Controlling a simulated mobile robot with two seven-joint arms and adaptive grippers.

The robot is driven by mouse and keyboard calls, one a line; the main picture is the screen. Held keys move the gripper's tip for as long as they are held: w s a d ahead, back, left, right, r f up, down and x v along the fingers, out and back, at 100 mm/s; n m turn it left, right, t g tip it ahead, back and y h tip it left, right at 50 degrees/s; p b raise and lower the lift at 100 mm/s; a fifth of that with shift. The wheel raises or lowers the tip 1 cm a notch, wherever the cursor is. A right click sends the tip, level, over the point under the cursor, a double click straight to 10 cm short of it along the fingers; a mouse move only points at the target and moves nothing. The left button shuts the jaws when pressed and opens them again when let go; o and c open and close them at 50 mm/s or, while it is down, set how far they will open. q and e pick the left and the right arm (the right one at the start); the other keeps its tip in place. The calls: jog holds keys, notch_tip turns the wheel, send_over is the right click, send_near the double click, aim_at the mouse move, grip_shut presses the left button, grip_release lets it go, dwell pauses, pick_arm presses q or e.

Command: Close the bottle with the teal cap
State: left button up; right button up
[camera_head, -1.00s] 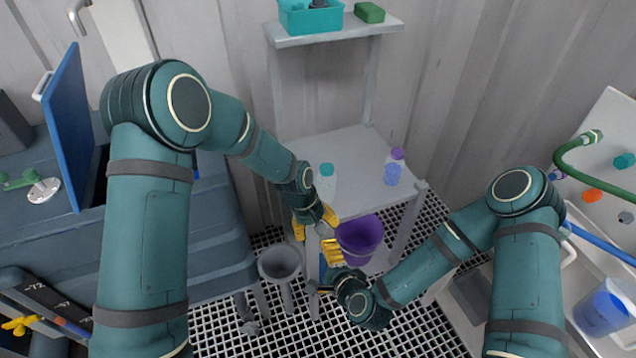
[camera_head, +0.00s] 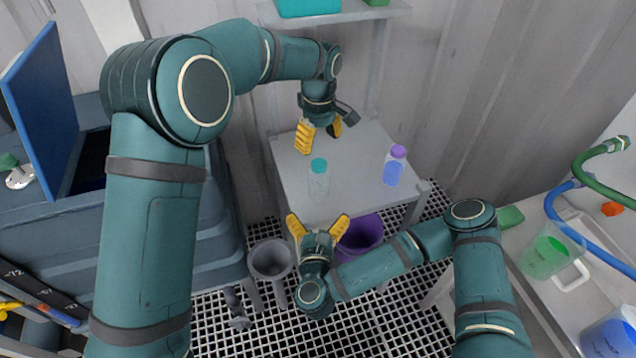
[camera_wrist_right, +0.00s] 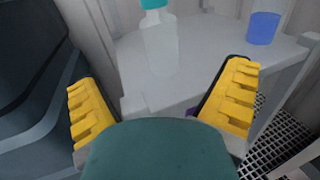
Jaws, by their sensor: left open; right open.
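A clear bottle (camera_head: 319,183) with a teal cap (camera_head: 319,165) at its top stands upright on the grey shelf table (camera_head: 350,199). I cannot tell whether the cap is screwed down. In the right wrist view the bottle (camera_wrist_right: 160,50) stands ahead between the fingers, with the teal cap (camera_wrist_right: 153,4) cut by the top edge. My left gripper (camera_head: 320,136) is open and empty, pointing down above the table behind the bottle. My right gripper (camera_head: 318,222) is open and empty at the table's front edge, pointing toward the bottle and apart from it.
A bottle with blue contents and a purple cap (camera_head: 394,166) stands right of the teal-capped one. A purple bucket (camera_head: 362,236) and a grey funnel-shaped vessel (camera_head: 271,262) sit below the table's front. The tabletop's right rear is clear.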

aim_at(319, 164)
jog(key=w, duration=1.3)
jog(key=shift+w+d, duration=0.15)
jog(key=shift+w, duration=0.25)
grip_shut()
pick_arm(q)
jog(key=n, duration=0.4)
jog(key=shift+s+f+n, duration=0.1)
jog(key=shift+n, duration=0.2)
jog(key=n, duration=0.4)
jog(key=shift+f, duration=4)
